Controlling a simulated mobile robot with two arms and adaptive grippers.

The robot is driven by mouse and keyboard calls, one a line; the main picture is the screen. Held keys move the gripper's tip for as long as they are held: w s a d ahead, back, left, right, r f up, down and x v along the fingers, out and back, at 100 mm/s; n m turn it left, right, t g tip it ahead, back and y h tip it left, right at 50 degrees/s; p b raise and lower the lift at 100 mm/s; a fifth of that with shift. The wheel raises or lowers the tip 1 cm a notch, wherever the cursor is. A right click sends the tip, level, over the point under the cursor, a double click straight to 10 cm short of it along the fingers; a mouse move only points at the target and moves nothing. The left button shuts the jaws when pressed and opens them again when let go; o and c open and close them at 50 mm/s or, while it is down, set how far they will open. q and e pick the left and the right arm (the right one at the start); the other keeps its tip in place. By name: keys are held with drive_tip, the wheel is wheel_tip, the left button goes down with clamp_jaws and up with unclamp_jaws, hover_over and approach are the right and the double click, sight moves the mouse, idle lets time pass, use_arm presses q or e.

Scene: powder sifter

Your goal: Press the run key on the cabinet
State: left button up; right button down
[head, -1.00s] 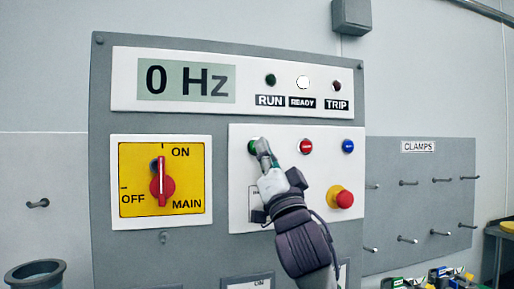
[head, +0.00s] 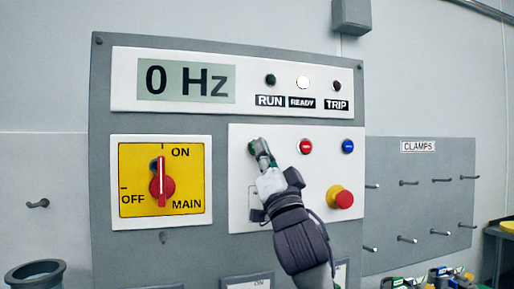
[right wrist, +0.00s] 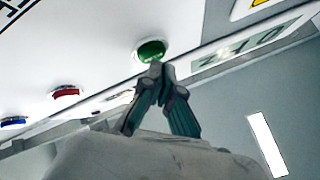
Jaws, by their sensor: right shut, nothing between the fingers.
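The grey cabinet (head: 225,265) fills the middle of the head view. Its display (head: 187,82) reads 0 Hz; the READY lamp (head: 303,82) is white and lit, while the RUN lamp (head: 270,80) is dark green. The green key (head: 252,147) on the white key panel is mostly covered by my right gripper (head: 260,145). In the right wrist view the green key (right wrist: 152,50) is right at the tips of my shut right gripper (right wrist: 156,70). I cannot tell whether they touch. My left gripper is not in view.
A red key (head: 305,147), a blue key (head: 348,146) and a red emergency knob (head: 341,198) on a yellow base sit right of the green key. A red rotary switch (head: 162,186) points up to ON on its yellow plate. A clamp board (head: 420,215) is at right.

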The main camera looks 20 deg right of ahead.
drive_tip(key=shift+w, duration=0.35)
idle(0.4)
idle(0.3)
drive_tip(key=shift+s, duration=0.75)
drive_tip(key=shift+s, duration=0.15)
drive_tip(key=s, duration=0.4)
drive_tip(key=shift+s+d, duration=0.1)
drive_tip(key=shift+s, duration=0.25)
